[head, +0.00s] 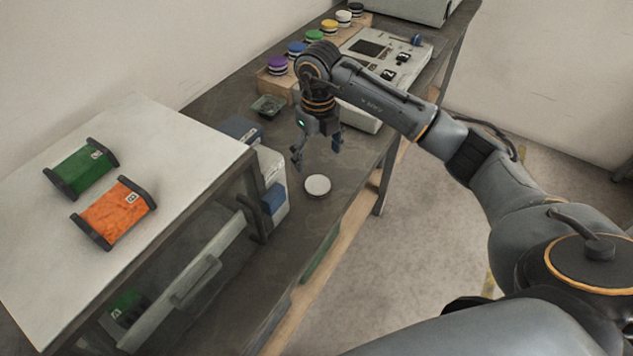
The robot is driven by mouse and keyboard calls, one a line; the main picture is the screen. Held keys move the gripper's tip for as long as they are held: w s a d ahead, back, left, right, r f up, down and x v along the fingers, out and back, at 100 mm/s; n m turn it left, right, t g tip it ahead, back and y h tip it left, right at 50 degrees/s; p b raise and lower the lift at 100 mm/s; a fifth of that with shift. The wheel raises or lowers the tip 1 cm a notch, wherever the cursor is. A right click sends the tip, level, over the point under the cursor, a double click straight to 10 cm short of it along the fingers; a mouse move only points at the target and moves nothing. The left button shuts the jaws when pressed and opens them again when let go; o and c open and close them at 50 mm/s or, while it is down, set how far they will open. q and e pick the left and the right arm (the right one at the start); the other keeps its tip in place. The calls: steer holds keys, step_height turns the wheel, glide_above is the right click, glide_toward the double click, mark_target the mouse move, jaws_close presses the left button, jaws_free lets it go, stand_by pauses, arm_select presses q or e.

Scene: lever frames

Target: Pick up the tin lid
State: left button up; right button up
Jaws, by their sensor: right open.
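The tin lid (317,185) is a small round white disc lying flat on the dark bench top near its front edge. My right gripper (317,158) hangs above the bench, pointing down, a little behind and above the lid in the picture. Its fingers are apart with nothing between them, and it does not appear to touch the lid. My left gripper is not in the head view.
A white-topped cabinet (190,140) with a green block (80,168) and an orange block (113,212) stands left. A blue-and-white box (272,190) is beside the lid. Behind are a small dark tray (268,106), several coloured-lidded jars (277,65) and a control panel (385,55).

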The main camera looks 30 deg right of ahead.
mark_target(318, 184)
step_height(318, 184, down, 3)
steer(key=shift+r, duration=0.1)
steer(key=shift+f, duration=0.6)
step_height(318, 184, down, 4)
steer(key=shift+s+f+p, duration=0.1)
steer(key=shift+f+p, duration=0.05)
steer(key=shift+p, duration=0.8)
steer(key=shift+f, duration=0.25)
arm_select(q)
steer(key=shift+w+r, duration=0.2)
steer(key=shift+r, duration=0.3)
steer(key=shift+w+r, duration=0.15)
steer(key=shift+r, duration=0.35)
arm_select(e)
steer(key=c, duration=1)
